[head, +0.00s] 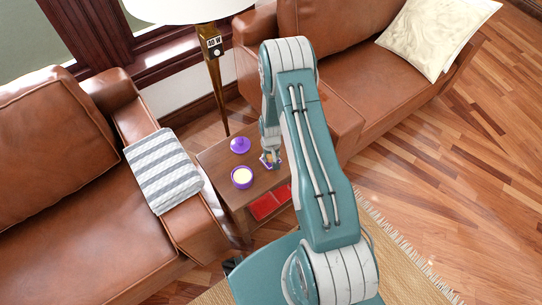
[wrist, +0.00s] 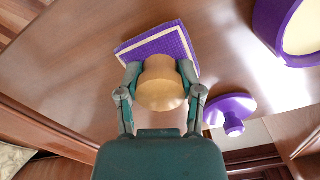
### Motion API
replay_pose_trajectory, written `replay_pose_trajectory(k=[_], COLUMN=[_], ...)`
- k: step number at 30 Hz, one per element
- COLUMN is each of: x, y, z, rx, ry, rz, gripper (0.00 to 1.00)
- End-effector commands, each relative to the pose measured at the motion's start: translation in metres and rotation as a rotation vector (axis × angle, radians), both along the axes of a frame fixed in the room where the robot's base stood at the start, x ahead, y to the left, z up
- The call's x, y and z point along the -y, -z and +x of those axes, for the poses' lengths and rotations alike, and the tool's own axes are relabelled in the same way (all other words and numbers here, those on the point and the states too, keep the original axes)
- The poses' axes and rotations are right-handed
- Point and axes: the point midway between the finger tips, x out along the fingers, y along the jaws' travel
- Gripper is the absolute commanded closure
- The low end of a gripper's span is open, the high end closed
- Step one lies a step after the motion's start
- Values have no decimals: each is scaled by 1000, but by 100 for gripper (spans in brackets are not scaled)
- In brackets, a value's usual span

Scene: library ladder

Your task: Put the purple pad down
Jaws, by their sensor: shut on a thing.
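The purple pad (wrist: 170,44) has a cream border line and a round tan wooden knob (wrist: 160,85) in front of it in the wrist view. My gripper (wrist: 160,92) is shut on this knob, one finger on each side. In the head view my gripper (head: 271,157) is over the right part of the small wooden side table (head: 216,155), and only a little of the pad shows there. The pad is at or just above the tabletop; I cannot tell whether it touches. Part of the pad is hidden behind the knob and fingers.
A purple pot with cream filling (head: 242,177) and a purple knobbed lid (head: 240,145) stand on the table, left of my gripper in the head view. Red items (head: 268,203) lie on the lower shelf. Leather sofas (head: 165,150) and a lamp pole (head: 215,85) stand close by.

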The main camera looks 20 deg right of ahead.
Motion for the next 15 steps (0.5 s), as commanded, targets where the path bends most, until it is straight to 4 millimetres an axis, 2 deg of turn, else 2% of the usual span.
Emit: replay_pose_trajectory(k=[11, 12, 13, 14, 15], x=[0, 0, 0, 0, 0], y=[4, 4, 4, 4, 4], z=[0, 0, 0, 0, 0], rx=[0, 1, 1, 0, 0], ry=[0, 0, 0, 0, 0], rz=[0, 0, 0, 0, 0], gripper=[97, 39, 26, 17, 17])
